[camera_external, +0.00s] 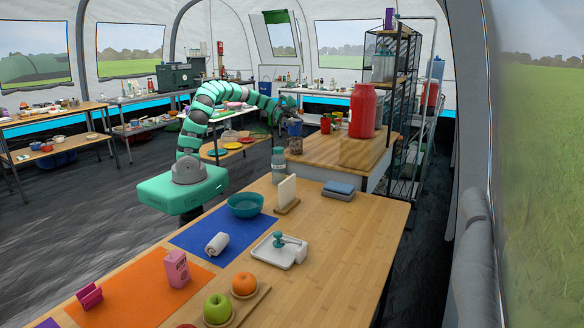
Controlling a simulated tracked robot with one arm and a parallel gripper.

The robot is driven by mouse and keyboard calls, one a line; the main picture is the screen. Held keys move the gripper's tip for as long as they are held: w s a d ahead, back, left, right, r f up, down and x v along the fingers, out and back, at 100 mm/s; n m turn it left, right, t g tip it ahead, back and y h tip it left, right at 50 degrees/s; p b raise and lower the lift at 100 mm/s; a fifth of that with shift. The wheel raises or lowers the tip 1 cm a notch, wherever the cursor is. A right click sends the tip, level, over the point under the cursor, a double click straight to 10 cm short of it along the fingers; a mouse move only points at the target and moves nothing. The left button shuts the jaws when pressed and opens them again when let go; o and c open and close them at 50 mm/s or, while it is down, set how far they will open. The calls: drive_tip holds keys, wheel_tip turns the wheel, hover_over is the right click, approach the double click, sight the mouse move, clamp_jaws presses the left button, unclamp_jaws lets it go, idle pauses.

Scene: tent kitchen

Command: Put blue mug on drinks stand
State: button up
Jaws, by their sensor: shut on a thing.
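My green and black arm reaches right from its base, and my gripper (289,110) is at its far end, small in view. It is shut on what looks like the blue mug (294,127), which is at the left edge of a wooden-topped counter. The fingers are too small to make out. A dark jar-like thing (296,146) shows just below the mug; I cannot tell whether they touch. The drinks stand is probably this counter (318,154), which bears a large red dispenser (362,110) by a wooden block (364,152).
Small red containers (326,124) stand behind the mug on the counter. A black wire shelf (400,70) rises at its right. The near table (345,235) holds a teal bowl (245,205), a bottle (278,165), a white tray (278,252) and fruit. The counter's front middle looks clear.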

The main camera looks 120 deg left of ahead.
drive_tip(key=shift+w+a+f, duration=0.15)
drive_tip(key=shift+a+f, duration=0.1)
drive_tip(key=shift+a, duration=0.1)
drive_tip(key=shift+w+a+f+b, duration=0.35)
drive_tip(key=shift+w+a+f, duration=0.65)
drive_tip(key=shift+a, duration=1.2)
drive_tip(key=shift+w+a+f+b, duration=0.3)
drive_tip(key=shift+w+a+f, duration=0.25)
drive_tip(key=shift+w+a, duration=1.3)
drive_tip(key=shift+w+a+f+b, duration=0.35)
drive_tip(key=shift+w+a+f, duration=0.45)
drive_tip(key=shift+a, duration=1.8)
drive_tip(key=shift+f, duration=0.15)
drive_tip(key=o, duration=1)
drive_tip(key=shift+r, duration=0.25)
drive_tip(key=p+v, duration=0.1)
drive_tip(key=v, duration=1.1)
drive_tip(key=shift+p, duration=0.4)
drive_tip(key=shift+d+f, duration=0.1)
